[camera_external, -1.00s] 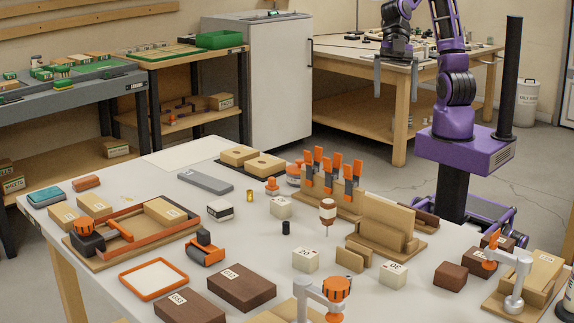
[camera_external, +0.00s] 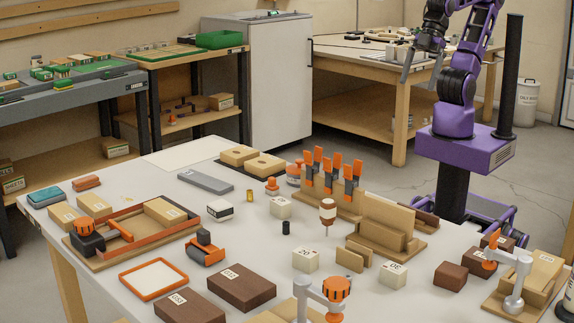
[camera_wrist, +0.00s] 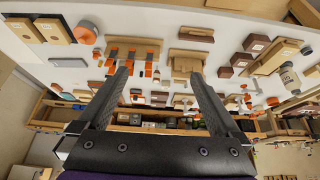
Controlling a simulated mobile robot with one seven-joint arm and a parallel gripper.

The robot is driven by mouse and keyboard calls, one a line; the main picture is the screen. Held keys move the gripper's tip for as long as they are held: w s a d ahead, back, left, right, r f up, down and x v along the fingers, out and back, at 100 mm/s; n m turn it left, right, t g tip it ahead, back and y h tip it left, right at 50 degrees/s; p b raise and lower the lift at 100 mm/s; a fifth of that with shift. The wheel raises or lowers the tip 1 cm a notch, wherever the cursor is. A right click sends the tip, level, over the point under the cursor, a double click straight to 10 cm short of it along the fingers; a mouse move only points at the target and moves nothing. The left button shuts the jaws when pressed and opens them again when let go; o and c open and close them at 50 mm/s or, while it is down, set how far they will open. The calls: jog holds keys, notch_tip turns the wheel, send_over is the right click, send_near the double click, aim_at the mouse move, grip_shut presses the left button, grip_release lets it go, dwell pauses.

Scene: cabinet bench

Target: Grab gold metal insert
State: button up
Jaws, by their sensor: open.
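The gold metal insert (camera_external: 249,196) is a small upright gold cylinder on the white table (camera_external: 168,224), behind a small white block and left of a pale cube. My gripper (camera_external: 421,82) is high up at the back right, far from the insert. It is open and empty. In the wrist view, the two dark fingers of my gripper (camera_wrist: 160,72) stand wide apart, with the table's contents beyond them.
Near the insert are a grey bar (camera_external: 205,181), a black cylinder (camera_external: 286,228) and an orange knob (camera_external: 272,185). A rack of orange-handled tools (camera_external: 331,190) and wooden holders (camera_external: 388,223) stand between my base and the insert. An orange-edged tray lies at the left.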

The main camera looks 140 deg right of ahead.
jog(key=c, duration=1)
